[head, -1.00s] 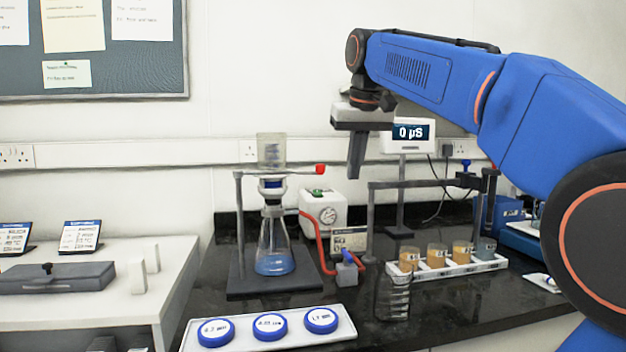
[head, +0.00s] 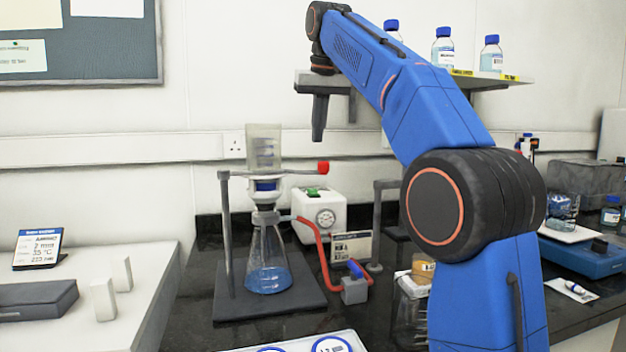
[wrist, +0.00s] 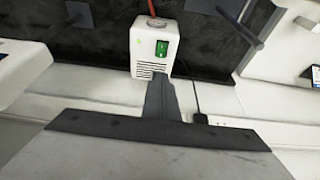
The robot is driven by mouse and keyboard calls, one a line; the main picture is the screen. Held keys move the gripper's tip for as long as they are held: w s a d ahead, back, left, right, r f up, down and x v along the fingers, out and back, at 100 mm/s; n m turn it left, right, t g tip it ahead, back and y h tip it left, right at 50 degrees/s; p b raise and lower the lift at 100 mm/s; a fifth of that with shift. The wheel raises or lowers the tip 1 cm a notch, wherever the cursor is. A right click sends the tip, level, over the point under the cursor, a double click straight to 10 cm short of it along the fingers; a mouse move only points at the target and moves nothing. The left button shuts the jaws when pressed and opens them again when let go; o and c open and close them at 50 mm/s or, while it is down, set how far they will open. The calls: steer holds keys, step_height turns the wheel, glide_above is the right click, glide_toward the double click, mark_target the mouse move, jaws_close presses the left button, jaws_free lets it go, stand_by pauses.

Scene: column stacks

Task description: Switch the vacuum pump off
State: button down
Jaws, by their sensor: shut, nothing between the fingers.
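The vacuum pump (head: 319,216) is a white box with a round gauge on its front and a green switch (head: 314,192) on top. It stands on the black bench by the back wall. In the wrist view the pump (wrist: 146,42) is seen from above, with the lit green switch (wrist: 162,48) in plain sight. My gripper (head: 318,138) points down, shut and empty, above the pump with a clear gap. In the wrist view the fingertips (wrist: 157,80) lie at the pump's lower edge, beside the switch and apart from it.
A filter flask (head: 268,262) with blue liquid stands left of the pump under a red-tipped clamp stand (head: 228,235). A red hose (head: 322,262) runs to a grey valve block (head: 354,288). A shelf with bottles (head: 443,48) is at upper right. My arm hides part of the bench.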

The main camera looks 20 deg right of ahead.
mark_target(314, 192)
steer(key=shift+f, duration=0.15)
steer(key=x, duration=1.3)
steer(key=shift+s+f, duration=0.25)
steer(key=shift+f, duration=0.2)
steer(key=shift+w+f, duration=0.15)
steer(key=shift+f, duration=0.15)
steer(key=shift+s+f, duration=0.1)
steer(key=shift+s, duration=0.1)
steer(key=shift+s+f, duration=0.1)
steer(key=shift+s, duration=0.5)
